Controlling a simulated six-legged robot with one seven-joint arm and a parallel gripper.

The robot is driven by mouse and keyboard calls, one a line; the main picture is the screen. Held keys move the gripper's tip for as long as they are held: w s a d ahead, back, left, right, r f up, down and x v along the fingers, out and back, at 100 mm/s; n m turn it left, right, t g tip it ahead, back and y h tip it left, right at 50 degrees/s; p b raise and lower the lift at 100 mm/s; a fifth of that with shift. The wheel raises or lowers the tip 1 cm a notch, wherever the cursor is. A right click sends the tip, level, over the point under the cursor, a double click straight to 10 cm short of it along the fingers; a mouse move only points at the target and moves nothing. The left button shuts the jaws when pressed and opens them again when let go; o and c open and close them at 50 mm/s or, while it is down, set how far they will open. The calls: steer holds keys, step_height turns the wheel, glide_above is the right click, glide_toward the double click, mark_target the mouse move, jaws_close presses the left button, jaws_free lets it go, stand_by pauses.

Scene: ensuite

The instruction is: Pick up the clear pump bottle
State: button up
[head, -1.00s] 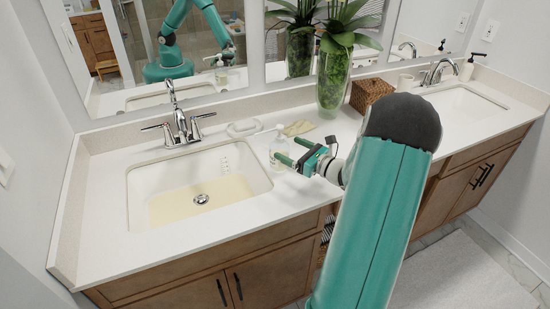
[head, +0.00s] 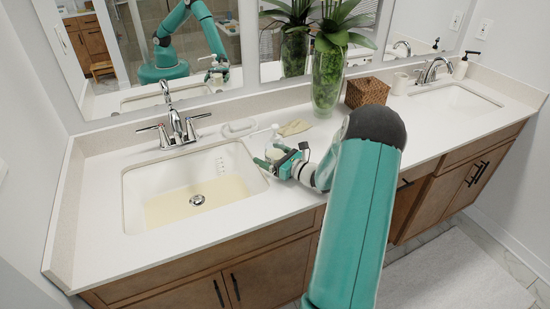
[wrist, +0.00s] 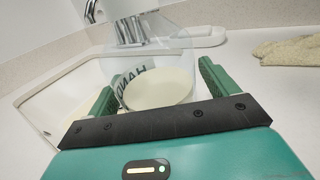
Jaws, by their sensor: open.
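The clear pump bottle (head: 276,141) stands on the counter just right of the left sink, partly hidden by my gripper. In the wrist view the clear bottle (wrist: 157,90) shows pale cream contents and dark lettering, and it sits between the two green fingers. My gripper (head: 269,154) is low over the counter, open, with one finger on each side of the bottle. In the wrist view gaps show beside the bottle, so the fingers do not appear closed on it.
The left sink (head: 135,190) and its chrome faucet (head: 178,128) are close on the left. A white soap dish (head: 238,128) and a beige cloth (head: 294,127) lie behind the bottle. A plant vase (head: 328,78) and woven box (head: 366,92) stand further right.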

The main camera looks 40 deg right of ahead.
steer(key=c, duration=1.4)
steer(key=shift+r, duration=0.15)
steer(key=shift+c, duration=0.2)
